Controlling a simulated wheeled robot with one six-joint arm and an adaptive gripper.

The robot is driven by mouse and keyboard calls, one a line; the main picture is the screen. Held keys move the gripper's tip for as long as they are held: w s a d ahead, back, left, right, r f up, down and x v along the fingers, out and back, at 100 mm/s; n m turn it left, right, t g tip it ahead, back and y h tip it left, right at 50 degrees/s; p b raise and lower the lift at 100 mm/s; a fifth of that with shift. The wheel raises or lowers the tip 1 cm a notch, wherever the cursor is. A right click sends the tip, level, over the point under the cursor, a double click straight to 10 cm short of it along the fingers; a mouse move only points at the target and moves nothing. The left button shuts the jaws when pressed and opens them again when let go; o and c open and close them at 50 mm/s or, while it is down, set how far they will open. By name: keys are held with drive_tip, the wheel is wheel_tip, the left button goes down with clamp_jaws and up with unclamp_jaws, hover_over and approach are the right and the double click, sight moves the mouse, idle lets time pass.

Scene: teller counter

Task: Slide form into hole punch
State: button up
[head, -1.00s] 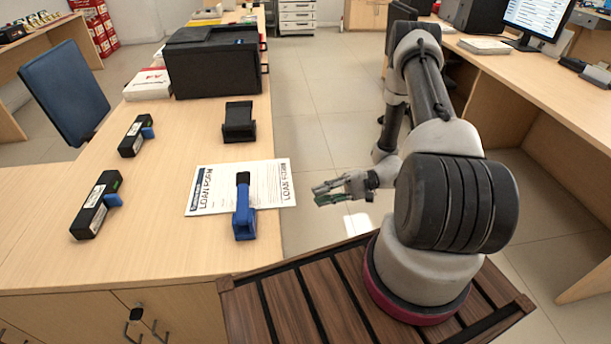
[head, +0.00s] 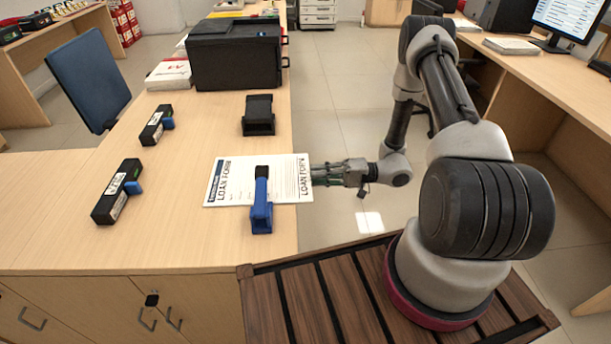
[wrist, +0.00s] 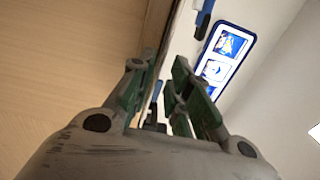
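The white loan form (head: 237,181) lies flat on the desk in the head view, its right edge overhanging the desk's edge. A black device (head: 258,114) that looks like the hole punch stands on the desk beyond the form, apart from it. My gripper (head: 319,174) is at the form's overhanging right edge. In the wrist view, my gripper (wrist: 158,92) has its fingers apart, with a thin edge running between them; I cannot tell whether they touch the form.
Two black boxes with blue parts (head: 117,192) (head: 157,125) lie at the left of the desk. A large black machine (head: 235,55) and a white paper pack (head: 169,75) stand at the back.

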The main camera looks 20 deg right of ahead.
sight(308, 175)
drive_tip(key=shift+w+a, duration=0.2)
drive_tip(key=shift+a, duration=0.7)
drive_tip(key=shift+w+a, duration=0.15)
drive_tip(key=shift+a, duration=0.7)
clamp_jaws()
wheel_tip(308, 175, up, 2)
drive_tip(key=shift+r, duration=0.25)
drive_tip(key=shift+d, duration=0.1)
